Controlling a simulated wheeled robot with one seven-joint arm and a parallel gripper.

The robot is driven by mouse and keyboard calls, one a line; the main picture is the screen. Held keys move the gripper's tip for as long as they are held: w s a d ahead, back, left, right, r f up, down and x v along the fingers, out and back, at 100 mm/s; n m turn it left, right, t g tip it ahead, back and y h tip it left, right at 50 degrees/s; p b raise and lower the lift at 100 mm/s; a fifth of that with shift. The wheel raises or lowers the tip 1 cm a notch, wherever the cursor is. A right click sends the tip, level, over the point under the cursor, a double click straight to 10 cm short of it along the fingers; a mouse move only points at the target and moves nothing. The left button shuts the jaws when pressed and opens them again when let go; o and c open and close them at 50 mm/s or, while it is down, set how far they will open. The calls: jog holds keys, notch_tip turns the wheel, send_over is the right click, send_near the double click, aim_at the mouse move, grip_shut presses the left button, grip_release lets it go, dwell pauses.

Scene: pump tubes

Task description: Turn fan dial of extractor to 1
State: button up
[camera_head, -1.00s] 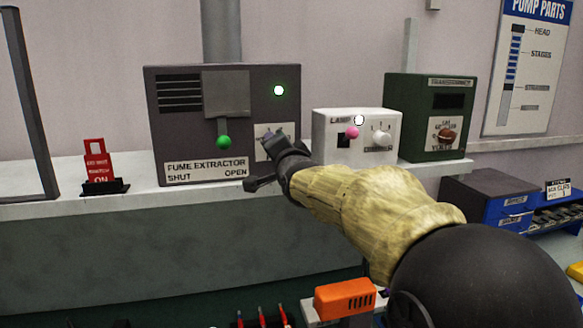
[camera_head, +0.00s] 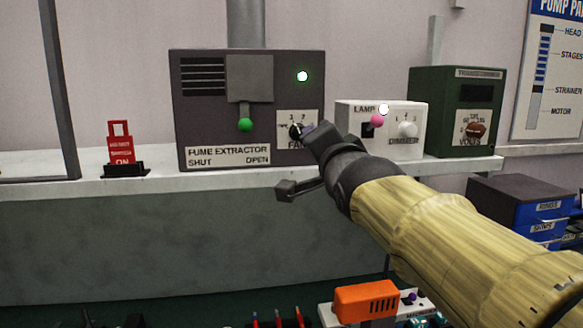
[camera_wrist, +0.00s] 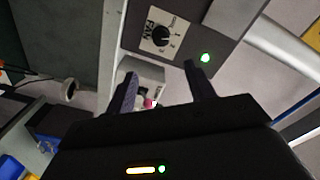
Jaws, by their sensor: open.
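The fume extractor (camera_head: 205,125) is a dark grey box on the shelf, with a lit green lamp and a green-knobbed lever. Its fan dial (camera_head: 295,132) is a black knob on a white plate with numbers, low on the right of its face. The dial also shows in the wrist view (camera_wrist: 161,36), beyond the fingertips; I cannot read its setting surely. My gripper (camera_head: 312,130) is just right of the dial in the head view, covering part of the plate. In the wrist view my gripper (camera_wrist: 160,70) has its two fingers apart with nothing between them.
A white lamp box (camera_head: 380,148) with a pink knob and a dimmer stands close right of the extractor, behind my arm. A green box (camera_head: 455,95) stands further right. A red switch (camera_head: 121,150) stands left. The shelf front (camera_head: 120,225) runs below.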

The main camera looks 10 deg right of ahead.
jog(key=b, duration=0.4)
jog(key=shift+s+d+f+b, duration=0.15)
jog(key=shift+s+f+b, duration=0.15)
jog(key=shift+s, duration=0.1)
jog(key=shift+s+b, duration=0.1)
jog(key=shift+b, duration=0.4)
jog(key=shift+s+a+r+b, duration=0.2)
jog(key=shift+s+b, duration=0.25)
jog(key=shift+b, duration=0.6)
jog(key=shift+s+a+r+b, duration=0.15)
jog(key=shift+s+b, duration=0.3)
jog(key=shift+b, duration=0.6)
jog(key=shift+w+f, duration=0.1)
jog(key=shift+f, duration=0.1)
